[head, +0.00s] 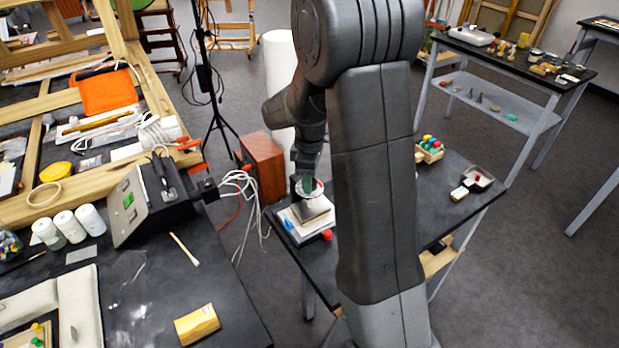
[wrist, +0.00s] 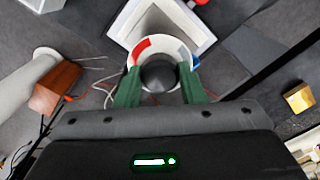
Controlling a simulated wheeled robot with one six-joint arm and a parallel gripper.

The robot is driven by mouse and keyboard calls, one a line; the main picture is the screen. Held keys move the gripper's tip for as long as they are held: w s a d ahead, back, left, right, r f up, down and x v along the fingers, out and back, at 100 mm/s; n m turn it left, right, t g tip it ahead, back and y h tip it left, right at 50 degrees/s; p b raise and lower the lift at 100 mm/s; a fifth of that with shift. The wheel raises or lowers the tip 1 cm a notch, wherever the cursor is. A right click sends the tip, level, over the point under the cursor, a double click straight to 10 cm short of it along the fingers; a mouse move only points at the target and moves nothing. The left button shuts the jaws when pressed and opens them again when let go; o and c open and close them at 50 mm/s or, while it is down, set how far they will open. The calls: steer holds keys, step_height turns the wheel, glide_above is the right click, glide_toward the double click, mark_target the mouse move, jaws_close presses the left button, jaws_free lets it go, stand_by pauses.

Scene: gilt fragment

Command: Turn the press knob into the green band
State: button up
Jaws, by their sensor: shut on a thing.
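The press (head: 303,228) stands on the small dark table, mostly behind and below my gripper (head: 306,178). In the wrist view, my gripper (wrist: 162,72) has its two green fingers shut on the dark round press knob (wrist: 160,77), one on each side. The fingers cover the lower sides of the ring. I cannot make out a green band apart from the green fingers, nor a pointer on the knob.
The dark table (head: 455,185) also holds a box of coloured pegs (head: 430,148) and a small tray (head: 478,179). A wooden box (head: 262,160) and loose white cables (head: 240,185) are left of the press. A cluttered workbench (head: 215,290) fills the left.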

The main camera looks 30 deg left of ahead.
steer(key=shift+m, duration=0.3)
steer(key=m+b, duration=0.1)
steer(key=m, duration=0.2)
steer(key=shift+m, duration=0.4)
steer(key=m+b, duration=0.1)
steer(key=m, duration=0.3)
steer(key=shift+m, duration=0.3)
steer(key=m, duration=0.4)
steer(key=shift+m+b, duration=0.35)
steer(key=shift+m, duration=1.45)
steer(key=o, duration=1)
